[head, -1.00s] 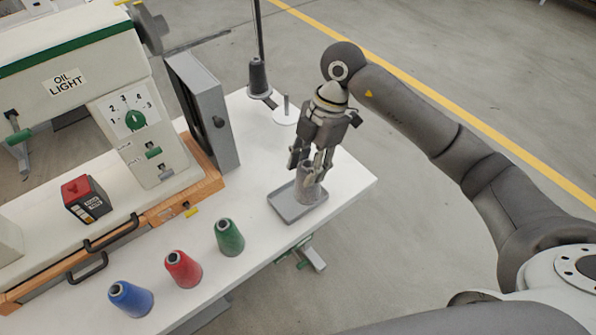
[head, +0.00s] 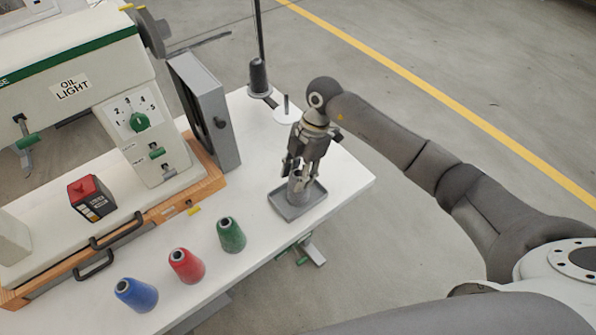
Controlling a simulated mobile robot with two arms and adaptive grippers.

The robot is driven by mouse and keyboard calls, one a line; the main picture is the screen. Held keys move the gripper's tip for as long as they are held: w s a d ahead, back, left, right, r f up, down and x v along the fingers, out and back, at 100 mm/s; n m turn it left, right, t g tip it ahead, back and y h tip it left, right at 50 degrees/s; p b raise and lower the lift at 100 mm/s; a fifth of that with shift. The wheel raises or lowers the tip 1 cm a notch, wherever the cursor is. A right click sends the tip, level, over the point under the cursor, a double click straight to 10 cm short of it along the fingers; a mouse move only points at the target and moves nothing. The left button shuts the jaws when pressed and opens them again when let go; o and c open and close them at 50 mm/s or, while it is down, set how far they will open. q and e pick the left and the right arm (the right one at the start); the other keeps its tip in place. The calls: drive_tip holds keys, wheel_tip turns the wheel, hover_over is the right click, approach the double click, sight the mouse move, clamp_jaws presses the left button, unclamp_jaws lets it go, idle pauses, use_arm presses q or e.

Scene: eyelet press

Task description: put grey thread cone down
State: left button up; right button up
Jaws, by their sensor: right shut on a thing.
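The grey thread cone (head: 297,196) is upright at the small grey tray (head: 318,203) near the table's right corner. My right gripper (head: 301,178) points down and is shut on the upper part of the cone. The cone's base appears within the tray's outline; I cannot tell whether it touches the tray floor. The fingers hide part of the cone. My left gripper is not in view.
Blue (head: 136,295), red (head: 186,266) and green (head: 231,235) thread cones stand in a row on the white table (head: 262,177). A dark cone (head: 259,78) sits on a thread stand with an empty white disc (head: 287,115). A grey upright box (head: 205,110) stands left of the gripper.

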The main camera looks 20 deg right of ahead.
drive_tip(key=shift+f, duration=0.1)
drive_tip(key=o, duration=1)
drive_tip(key=shift+o, duration=0.2)
drive_tip(key=b+v, duration=0.2)
drive_tip(key=v, duration=1)
